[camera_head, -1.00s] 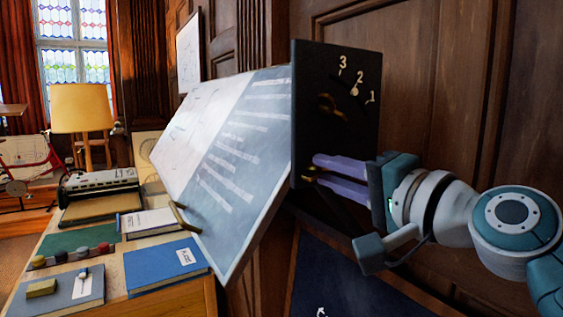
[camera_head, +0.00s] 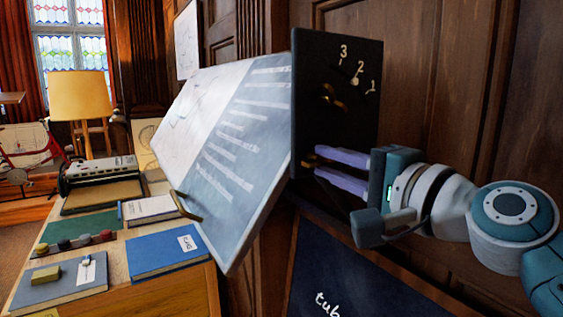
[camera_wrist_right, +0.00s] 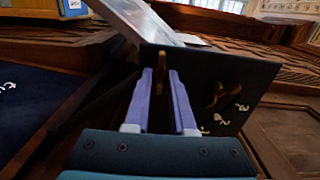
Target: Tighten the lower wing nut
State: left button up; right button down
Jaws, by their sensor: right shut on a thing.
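The lower wing nut (camera_head: 309,161) is a small brass piece near the bottom of the dark upright plate (camera_head: 325,60) at the side of the tilted drawing board (camera_head: 245,130). My right gripper (camera_head: 317,161) comes in from the right, with its two lilac fingers on either side of the nut. In the right wrist view the brass nut (camera_wrist_right: 161,62) shows between the fingertips, and the gripper is shut on it. The upper wing nut (camera_head: 334,97) is brass too and sits untouched higher on the plate. My left gripper is not in view.
The plate carries a scale marked 3, 2, 1 with a pale dot by the 2. Dark wood panelling (camera_head: 450,70) stands close behind my right arm. A dark blue lettered panel (camera_head: 345,275) is below.

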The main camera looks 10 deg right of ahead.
jog(key=c, duration=0.8)
grip_release()
jog(key=shift+o, duration=0.2)
jog(key=shift+s, duration=0.1)
jog(key=b+v, duration=0.1)
jog(key=v, duration=0.8)
jog(key=shift+s+d+b, duration=0.15)
jog(key=shift+s+b, duration=0.15)
